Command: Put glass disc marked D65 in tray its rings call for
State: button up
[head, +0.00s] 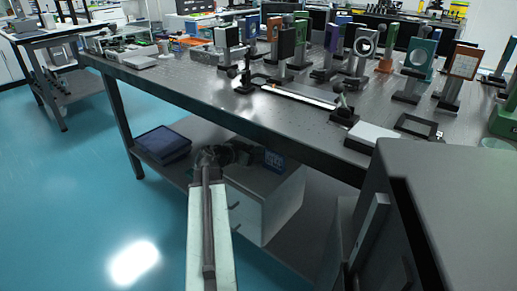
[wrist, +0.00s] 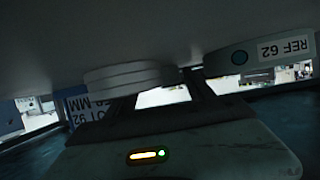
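I cannot make out a glass disc marked D65 in either view. No tray can be identified for certain; a dark flat frame (head: 418,127) lies near the right front edge of the optical table (head: 225,95). My arm reaches forward low in the head view, and my gripper (head: 214,156) is a dark shape at its far end, in front of the lower shelf. Its fingers are too dark and small to tell open from shut. The wrist view is dark, with no clear fingertips and no held disc seen.
Mounted optics stand across the table's back and right. Under it are a pale cabinet (head: 265,200), a dark blue box (head: 163,144) and a blue labelled box (head: 275,160). Blue floor at left is clear.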

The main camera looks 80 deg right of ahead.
jog(key=shift+r, duration=0.15)
jog(key=shift+w+a+r+p, duration=0.15)
jog(key=shift+a+r+p, duration=0.1)
jog(key=shift+p, duration=0.1)
jog(key=p+v, duration=0.4)
jog(key=v, duration=0.6)
jog(key=shift+w+d+r, duration=0.1)
jog(key=shift+w, duration=0.55)
